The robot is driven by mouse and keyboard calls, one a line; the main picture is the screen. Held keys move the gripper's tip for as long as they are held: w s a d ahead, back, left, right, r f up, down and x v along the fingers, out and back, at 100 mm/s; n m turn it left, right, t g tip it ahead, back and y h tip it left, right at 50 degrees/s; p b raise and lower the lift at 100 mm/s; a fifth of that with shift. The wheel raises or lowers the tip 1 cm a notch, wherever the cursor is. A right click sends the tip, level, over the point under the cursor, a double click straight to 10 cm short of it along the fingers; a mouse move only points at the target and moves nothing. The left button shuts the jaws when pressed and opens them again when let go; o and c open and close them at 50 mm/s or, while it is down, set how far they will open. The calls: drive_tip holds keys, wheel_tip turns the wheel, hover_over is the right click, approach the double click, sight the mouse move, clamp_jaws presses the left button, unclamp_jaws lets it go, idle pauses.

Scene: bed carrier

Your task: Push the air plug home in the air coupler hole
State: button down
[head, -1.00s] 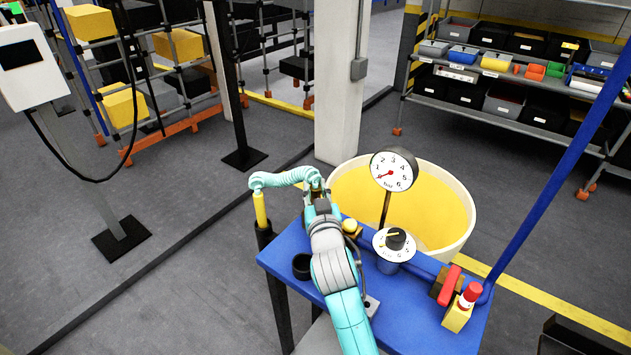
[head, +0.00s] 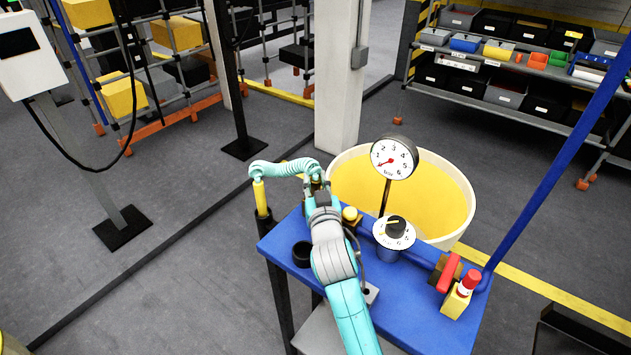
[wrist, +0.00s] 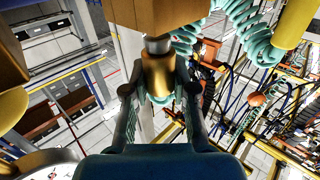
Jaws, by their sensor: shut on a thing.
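My gripper (wrist: 159,88) is shut on the air plug (wrist: 158,72), a brass-coloured body with a finger on each side. A short silver part of the plug shows between the brass body and a brown block (wrist: 150,18) at the top of the wrist view, which looks like the coupler. The silver end meets the block's edge in the picture. The hole is hidden, so I cannot tell how deep the plug sits. In the head view my arm hides the plug and the jaws. The teal coiled hose (head: 285,170) runs from a yellow-topped post to near my gripper.
The blue bench (head: 415,325) carries a dial gauge (head: 394,157), a round knob (head: 394,232), a black cup (head: 302,254) and a red-handled valve (head: 448,274). A large yellow-lined tub (head: 455,220) stands behind it. Open floor lies to the left.

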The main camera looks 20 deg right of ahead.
drive_tip(key=shift+f, duration=0.55)
idle(3.5)
drive_tip(key=shift+r, duration=0.2)
idle(1.3)
drive_tip(key=shift+f, duration=0.3)
drive_tip(key=shift+r, duration=0.15)
drive_tip(key=shift+r, duration=2.6)
